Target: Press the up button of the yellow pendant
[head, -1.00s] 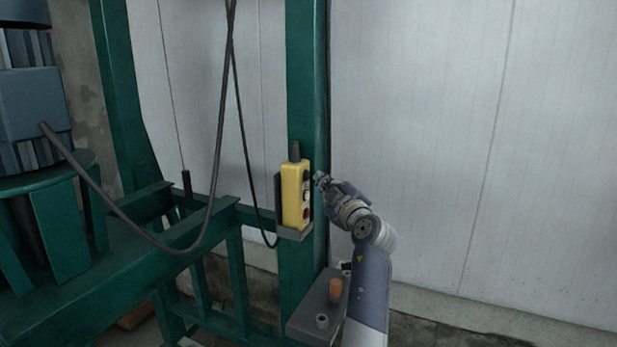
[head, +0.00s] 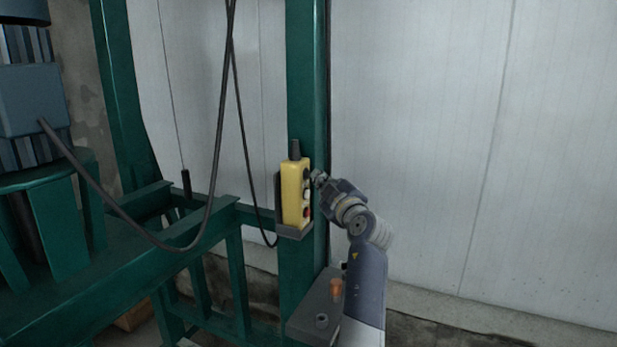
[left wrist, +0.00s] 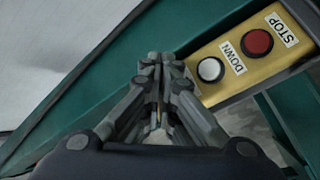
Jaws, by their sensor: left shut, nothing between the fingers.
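The yellow pendant (head: 292,194) sits upright in a dark holder on the green post. Its buttons face right in the head view. In the left wrist view the pendant (left wrist: 228,88) shows a red button (left wrist: 258,42) labelled STOP and a white button (left wrist: 211,69) labelled DOWN. The up button is hidden behind my fingers there. My left gripper (head: 318,178) is shut and empty, its tip beside the upper part of the pendant's button face. In the left wrist view my fingers (left wrist: 160,62) lie just past the DOWN button; I cannot tell whether they touch the pendant. My right gripper is out of view.
The green post (head: 307,80) rises behind the pendant. A dark cable (head: 222,110) hangs in front of the frame at left. A grey bracket (head: 318,310) with an orange peg (head: 336,289) juts out below. The pale wall (head: 450,130) at right is clear.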

